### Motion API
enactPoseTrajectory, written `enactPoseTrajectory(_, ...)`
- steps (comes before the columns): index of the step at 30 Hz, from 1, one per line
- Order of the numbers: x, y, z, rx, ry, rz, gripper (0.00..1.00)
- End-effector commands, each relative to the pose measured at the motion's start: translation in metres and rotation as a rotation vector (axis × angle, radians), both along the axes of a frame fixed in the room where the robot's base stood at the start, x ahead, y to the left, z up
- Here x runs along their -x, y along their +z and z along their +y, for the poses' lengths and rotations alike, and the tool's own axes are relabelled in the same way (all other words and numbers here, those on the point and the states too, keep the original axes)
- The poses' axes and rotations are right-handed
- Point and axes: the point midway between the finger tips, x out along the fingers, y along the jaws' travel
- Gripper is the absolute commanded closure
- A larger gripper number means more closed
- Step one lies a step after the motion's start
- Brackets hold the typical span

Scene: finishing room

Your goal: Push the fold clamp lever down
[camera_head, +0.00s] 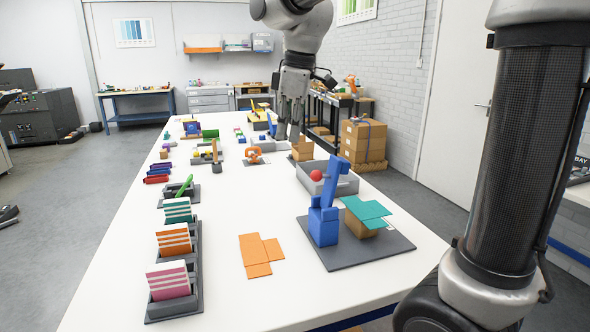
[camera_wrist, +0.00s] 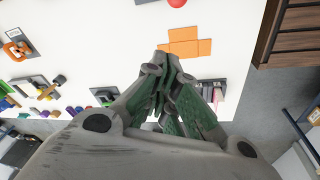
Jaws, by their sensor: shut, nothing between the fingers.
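The fold clamp is a blue block (camera_head: 322,227) on a dark grey plate (camera_head: 357,255) at the near right of the table in the head view. Its blue lever (camera_head: 336,182) stands up, leaning slightly right. A teal sheet (camera_head: 366,212) lies over a brown box (camera_head: 357,229) right beside it. My gripper (camera_head: 288,138) is shut and empty, pointing down over the table, farther back than the clamp and apart from the lever. Its closed fingers also show in the wrist view (camera_wrist: 166,62). I cannot see the clamp in the wrist view.
A grey tray (camera_head: 345,187) with a red ball (camera_head: 316,175) stands just behind the clamp. A flat orange card cutout (camera_head: 260,253) lies left of it. Racks of striped cards (camera_head: 169,280) line the left edge.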

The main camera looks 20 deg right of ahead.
Motion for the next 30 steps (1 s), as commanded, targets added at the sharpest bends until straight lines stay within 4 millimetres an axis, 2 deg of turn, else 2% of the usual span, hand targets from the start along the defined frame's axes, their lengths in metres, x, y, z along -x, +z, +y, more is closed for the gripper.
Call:
enactPoseTrajectory(11,0.000,-0.005,0.000,0.000,-0.002,0.002,1.00)
enactPoseTrajectory(17,-0.004,-0.034,0.003,0.002,-0.002,0.005,1.00)
enactPoseTrajectory(26,-0.014,-0.097,0.010,0.001,-0.002,0.003,1.00)
enactPoseTrajectory(27,-0.014,-0.101,0.009,0.001,-0.003,0.002,1.00)
enactPoseTrajectory(30,-0.006,-0.095,-0.007,0.000,-0.005,-0.003,1.00)
